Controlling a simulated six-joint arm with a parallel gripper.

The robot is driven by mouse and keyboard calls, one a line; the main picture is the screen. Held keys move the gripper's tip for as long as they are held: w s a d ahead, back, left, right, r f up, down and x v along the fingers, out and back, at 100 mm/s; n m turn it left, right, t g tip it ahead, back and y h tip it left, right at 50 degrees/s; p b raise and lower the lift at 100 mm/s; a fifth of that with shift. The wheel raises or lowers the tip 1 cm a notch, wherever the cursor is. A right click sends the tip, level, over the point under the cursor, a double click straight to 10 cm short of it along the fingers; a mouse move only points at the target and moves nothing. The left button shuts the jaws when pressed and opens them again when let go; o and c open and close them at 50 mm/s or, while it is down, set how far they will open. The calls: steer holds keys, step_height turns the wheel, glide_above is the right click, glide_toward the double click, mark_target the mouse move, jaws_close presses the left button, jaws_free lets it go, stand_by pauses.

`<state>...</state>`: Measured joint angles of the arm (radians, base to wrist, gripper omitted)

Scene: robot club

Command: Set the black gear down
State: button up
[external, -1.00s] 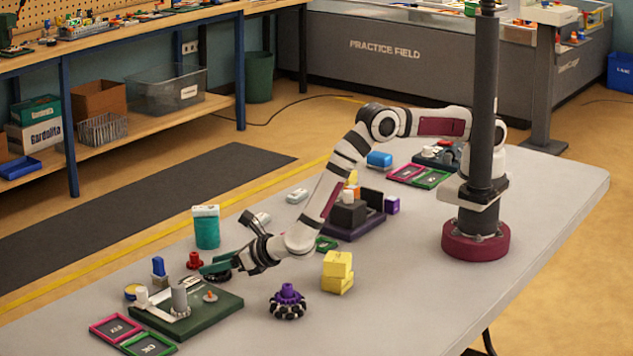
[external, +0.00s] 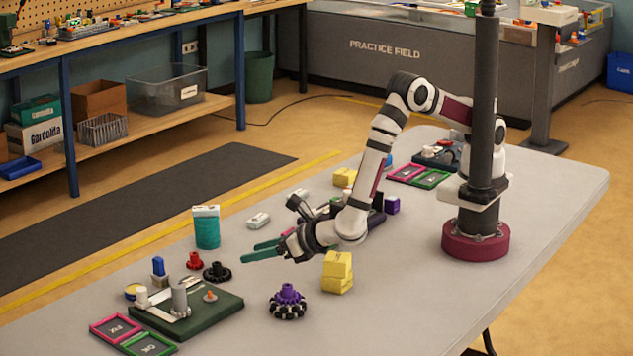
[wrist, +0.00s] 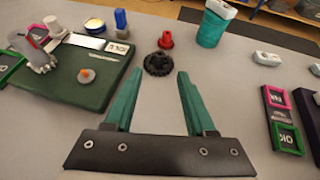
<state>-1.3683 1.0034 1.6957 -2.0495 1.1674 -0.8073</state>
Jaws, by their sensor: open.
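The black gear (external: 217,272) lies on the grey table, and nothing holds it. It also shows in the wrist view (wrist: 159,63), in front of a smaller red gear (wrist: 165,40). The red gear (external: 194,260) is just behind and left of it in the external view. My gripper (external: 263,251) has green fingers, open and empty, apart from the black gear and to its right in the external view. In the wrist view, my gripper (wrist: 156,85) has its fingers spread, with the black gear beyond the tips.
A green board (external: 215,308) with a grey cylinder stands left of the gear. A teal can (external: 206,230) stands behind it. A purple-hubbed wheel (external: 288,303) and yellow blocks (external: 338,271) are at the front. Table between gear and gripper is clear.

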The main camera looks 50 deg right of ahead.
steer(key=w+d+r+m+g+h, duration=0.2)
steer(key=w+d+r+m+h, duration=0.15)
steer(key=d+m, duration=0.45)
steer(key=w+d+r+m+g+h, duration=0.25)
steer(key=d+r+m, duration=0.2)
steer(key=d, duration=0.75)
steer(key=w+d+r+m+g+h, duration=0.1)
steer(key=w+d+r+m+h, duration=0.2)
steer(key=d+m, duration=0.5)
steer(key=s+d+r+m+g+y, duration=0.1)
steer(key=s+d+r+m+g, duration=0.1)
steer(key=s+d+m+g, duration=0.35)
steer(key=s+d+r+m+g+y, duration=0.1)
steer(key=s+d+r+m+g, duration=0.15)
steer(key=s+d+m, duration=0.65)
steer(key=s+a+m+y, duration=0.1)
steer(key=s+m+y, duration=0.5)
steer(key=s+m, duration=0.2)
steer(key=shift+s+r+m+t, duration=0.25)
steer(key=shift+s+m+t, duration=0.15)
steer(key=shift+s, duration=0.55)
steer(key=shift+a, duration=0.1)
